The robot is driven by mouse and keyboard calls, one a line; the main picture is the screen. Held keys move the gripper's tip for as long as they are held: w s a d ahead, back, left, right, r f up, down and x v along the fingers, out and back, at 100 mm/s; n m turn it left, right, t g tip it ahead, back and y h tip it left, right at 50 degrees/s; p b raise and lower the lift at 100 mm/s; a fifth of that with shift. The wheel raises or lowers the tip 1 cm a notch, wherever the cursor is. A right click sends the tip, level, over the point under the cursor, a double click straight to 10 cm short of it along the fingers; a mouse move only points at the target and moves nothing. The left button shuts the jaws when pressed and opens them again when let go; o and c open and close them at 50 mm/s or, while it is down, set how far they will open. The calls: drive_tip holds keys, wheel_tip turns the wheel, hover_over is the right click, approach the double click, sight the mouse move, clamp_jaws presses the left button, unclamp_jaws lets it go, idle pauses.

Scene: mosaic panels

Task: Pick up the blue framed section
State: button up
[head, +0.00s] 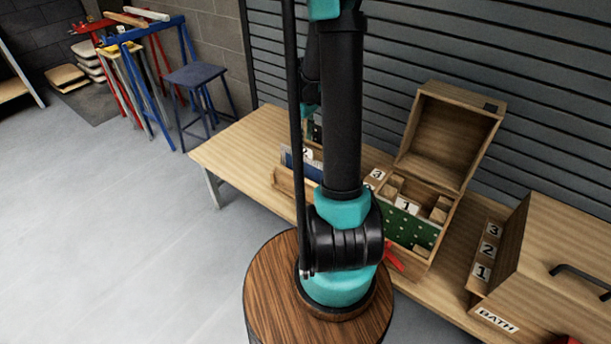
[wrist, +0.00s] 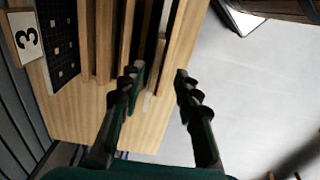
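A blue panel with a pale edge (head: 289,159) stands in a wooden rack (head: 283,181) on the bench, partly hidden behind my arm in the head view. In the wrist view my gripper (wrist: 157,84) is open, its two dark fingers apart and pointing at the rack. Several thin upright edges (wrist: 151,62) show there, the pale and dark ones near the left finger. I cannot tell which edge belongs to the blue panel. Nothing is visibly clamped. The fingertips are hidden in the head view.
A dark dotted panel (wrist: 63,45) and a "3" label (wrist: 28,39) are left of the rack slots. An open wooden box (head: 445,135) with a green dotted front (head: 407,226) stands right of my arm. A "BATH" box (head: 555,262) is farther right. The left floor (head: 120,230) is clear.

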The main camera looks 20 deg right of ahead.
sight(306, 147)
drive_tip(key=shift+w+d+f, duration=0.1)
drive_tip(key=shift+w+f, duration=0.05)
drive_tip(key=shift+f, duration=1.2)
drive_tip(key=shift+w+d+f, duration=0.1)
drive_tip(key=shift+w+f, duration=0.05)
drive_tip(key=shift+f, duration=1.15)
drive_tip(key=shift+c, duration=0.4)
clamp_jaws()
